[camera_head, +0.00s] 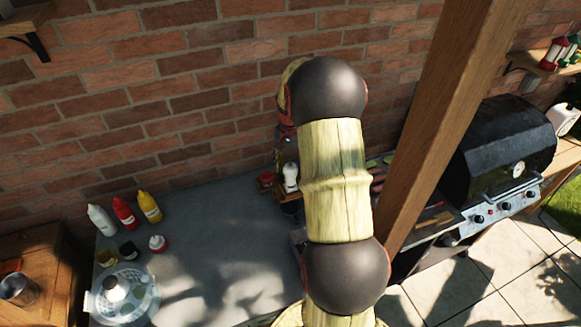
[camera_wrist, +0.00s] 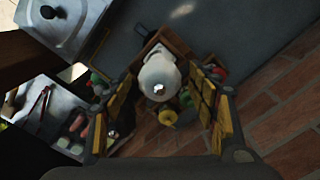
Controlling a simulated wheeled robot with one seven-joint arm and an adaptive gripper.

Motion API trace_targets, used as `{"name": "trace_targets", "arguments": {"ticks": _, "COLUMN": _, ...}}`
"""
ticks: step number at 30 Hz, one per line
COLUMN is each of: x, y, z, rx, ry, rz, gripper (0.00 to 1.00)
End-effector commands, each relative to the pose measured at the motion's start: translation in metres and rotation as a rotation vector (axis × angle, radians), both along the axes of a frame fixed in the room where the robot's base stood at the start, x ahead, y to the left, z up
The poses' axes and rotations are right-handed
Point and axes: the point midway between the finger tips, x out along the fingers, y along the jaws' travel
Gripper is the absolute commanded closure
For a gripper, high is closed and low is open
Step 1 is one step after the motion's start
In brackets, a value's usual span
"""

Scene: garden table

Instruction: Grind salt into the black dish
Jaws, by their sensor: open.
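A white, round-topped shaker or grinder (camera_wrist: 158,78) stands in a small wooden caddy (camera_wrist: 166,40) in the wrist view. What looks like the same white item (camera_head: 290,177) shows in the head view by the brick wall, left of my arm. My gripper (camera_wrist: 155,98) is open, its yellow-padded fingers on either side of the white item; contact cannot be told. In the head view my arm hides most of the gripper. Two small dark containers (camera_head: 129,250) stand at the left of the grey table; I cannot tell whether either is the black dish.
White, red and yellow bottles (camera_head: 123,211) and a lidded glass bowl (camera_head: 140,305) stand at the table's left. Small coloured items crowd the caddy. A wooden post (camera_head: 440,130) and a grill (camera_head: 500,150) are on the right. The table's middle (camera_head: 220,255) is clear.

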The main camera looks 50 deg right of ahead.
Motion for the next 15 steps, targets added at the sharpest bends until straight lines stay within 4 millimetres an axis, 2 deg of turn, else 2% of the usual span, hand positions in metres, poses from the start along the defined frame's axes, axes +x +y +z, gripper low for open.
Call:
{"name": "trace_targets", "arguments": {"ticks": 2, "x": 0.0, "y": 0.0001, "z": 0.0001, "rx": 0.0, "ry": 0.0, "rz": 0.0, "gripper": 0.42}}
{"name": "trace_targets", "arguments": {"ticks": 15, "x": -0.0002, "y": 0.0002, "z": 0.0002, "rx": 0.0, "ry": 0.0, "rz": 0.0, "gripper": 0.67}}
